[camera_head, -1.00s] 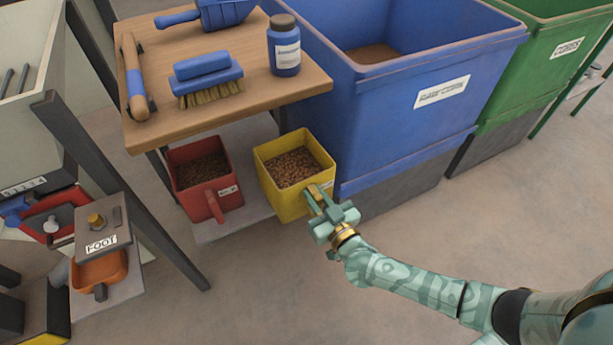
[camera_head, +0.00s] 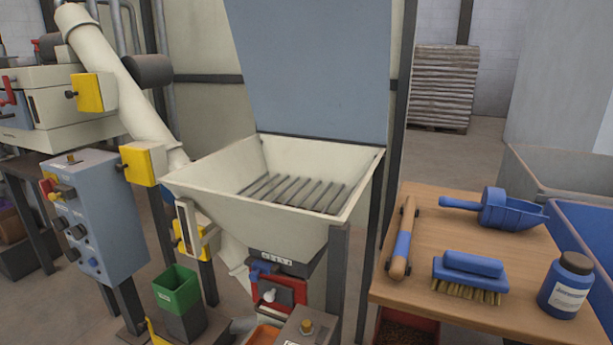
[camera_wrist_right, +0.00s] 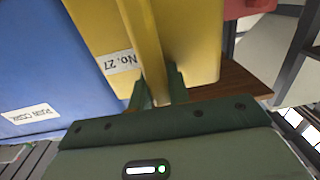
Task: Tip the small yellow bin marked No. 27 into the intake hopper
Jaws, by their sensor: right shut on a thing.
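The yellow bin (camera_wrist_right: 200,45) fills the upper middle of the right wrist view, with its "No. 27" label (camera_wrist_right: 120,62) on the wall facing me. My right gripper (camera_wrist_right: 158,92) is shut on the bin's upright yellow handle (camera_wrist_right: 150,50). The bin's contents are hidden in this view. The intake hopper (camera_head: 245,222) is a wide cream funnel in the middle of the head view. Its top is open and dark bars cross the inside. Neither the bin nor my grippers show in the head view.
A wooden table (camera_head: 425,285) right of the hopper carries a blue scoop (camera_head: 505,210), a brush (camera_head: 470,275), a blue jar (camera_head: 566,285) and a wooden-handled tool (camera_head: 402,240). A dark post (camera_head: 398,120) stands between. A grey control box (camera_head: 85,210) is left.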

